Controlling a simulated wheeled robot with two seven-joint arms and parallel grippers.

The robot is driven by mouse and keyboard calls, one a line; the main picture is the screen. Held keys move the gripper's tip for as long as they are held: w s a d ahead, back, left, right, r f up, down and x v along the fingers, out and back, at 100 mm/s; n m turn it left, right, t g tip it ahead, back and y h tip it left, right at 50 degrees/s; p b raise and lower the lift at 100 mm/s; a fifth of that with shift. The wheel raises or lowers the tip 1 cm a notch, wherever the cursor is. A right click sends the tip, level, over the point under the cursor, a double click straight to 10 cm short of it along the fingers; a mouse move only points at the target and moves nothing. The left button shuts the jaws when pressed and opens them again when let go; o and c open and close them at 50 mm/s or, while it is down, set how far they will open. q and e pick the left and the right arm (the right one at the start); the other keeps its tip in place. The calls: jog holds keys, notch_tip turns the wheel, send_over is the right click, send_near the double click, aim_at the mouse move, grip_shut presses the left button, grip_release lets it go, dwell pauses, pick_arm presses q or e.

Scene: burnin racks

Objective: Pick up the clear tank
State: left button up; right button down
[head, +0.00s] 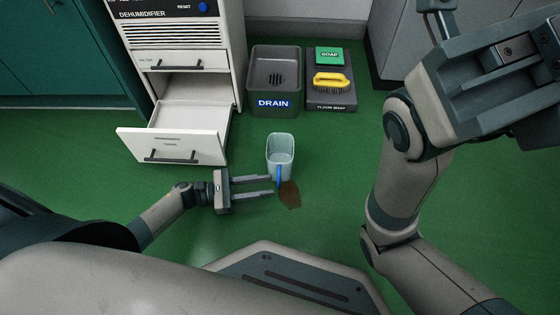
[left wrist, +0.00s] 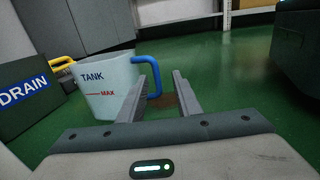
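The clear tank (head: 281,150) stands upright on the green floor in front of the drain. It has a pale translucent body and a blue handle (head: 279,176) facing me. In the left wrist view the tank (left wrist: 104,88) shows "TANK" and a red "MAX" line, with its handle (left wrist: 155,80) on the right. My left gripper (head: 272,184) is open and low over the floor. Its fingertips (left wrist: 163,78) are close to the handle, which shows partly behind one finger; contact cannot be told. My right arm is raised at the right; its gripper's finger state is unclear.
The dehumidifier (head: 180,38) has an open, empty-looking lower drawer (head: 172,147) left of the tank. A drain basin (head: 275,82) and a floor soap tray (head: 331,102) with a yellow brush (head: 333,80) stand behind. A brown stain (head: 290,195) lies beside the fingertips.

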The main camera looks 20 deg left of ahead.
aim_at(279, 186)
pick_arm(q)
jog(key=shift+w+b+x, duration=0.15)
jog(key=shift+b+x, duration=0.35)
jog(key=shift+x, duration=0.5)
jog(key=shift+w+b+x, duration=0.15)
jog(key=shift+b+x, duration=0.3)
jog(key=shift+x, duration=0.5)
jog(key=shift+w+d, duration=0.25)
jog(key=shift+d, duration=0.15)
jog(key=shift+c, duration=0.7)
grip_shut()
